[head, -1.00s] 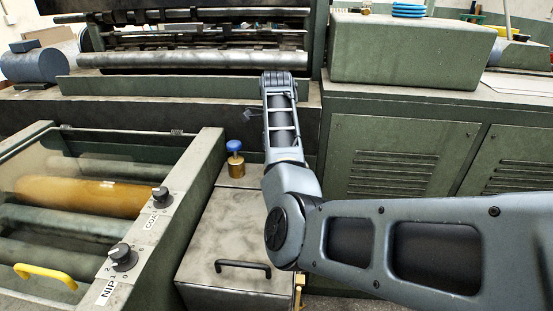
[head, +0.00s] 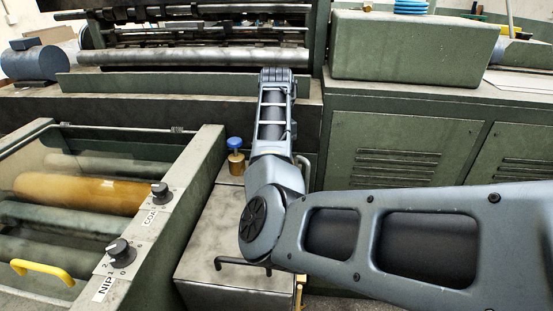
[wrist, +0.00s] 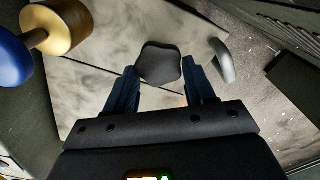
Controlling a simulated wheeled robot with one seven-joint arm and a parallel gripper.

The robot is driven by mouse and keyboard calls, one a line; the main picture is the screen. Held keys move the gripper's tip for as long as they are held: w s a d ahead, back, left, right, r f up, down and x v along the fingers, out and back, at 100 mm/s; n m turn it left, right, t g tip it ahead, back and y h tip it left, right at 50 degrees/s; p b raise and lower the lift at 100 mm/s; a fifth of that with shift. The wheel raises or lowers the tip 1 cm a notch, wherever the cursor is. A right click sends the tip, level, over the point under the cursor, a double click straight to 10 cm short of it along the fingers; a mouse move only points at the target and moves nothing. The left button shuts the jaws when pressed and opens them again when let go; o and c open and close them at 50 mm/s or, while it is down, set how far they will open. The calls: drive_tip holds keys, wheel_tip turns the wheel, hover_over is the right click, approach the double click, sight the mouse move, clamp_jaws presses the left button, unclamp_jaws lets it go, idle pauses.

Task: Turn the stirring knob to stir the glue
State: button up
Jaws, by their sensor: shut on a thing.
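The stirring knob, a black lobed knob (wrist: 160,64), shows in the wrist view above a pale, stained lid. My gripper (wrist: 161,78) has its two dark blue fingers on either side of the knob and is shut on it. In the head view the knob and my gripper are hidden behind my own arm.
A brass fitting with a blue knob (head: 235,155) stands on the lid near my arm; it also shows in the wrist view (wrist: 62,27). A curved grey metal piece (wrist: 222,60) rises right of the knob. Rollers lie under a clear cover with a yellow handle (head: 42,269) at left.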

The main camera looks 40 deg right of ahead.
drive_tip(key=shift+w+r+m, duration=0.1)
drive_tip(key=shift+m, duration=0.5)
drive_tip(key=o, duration=1)
drive_tip(key=shift+o, duration=0.2)
drive_tip(key=shift+r+b, duration=0.7)
drive_tip(key=shift+r, duration=3.15)
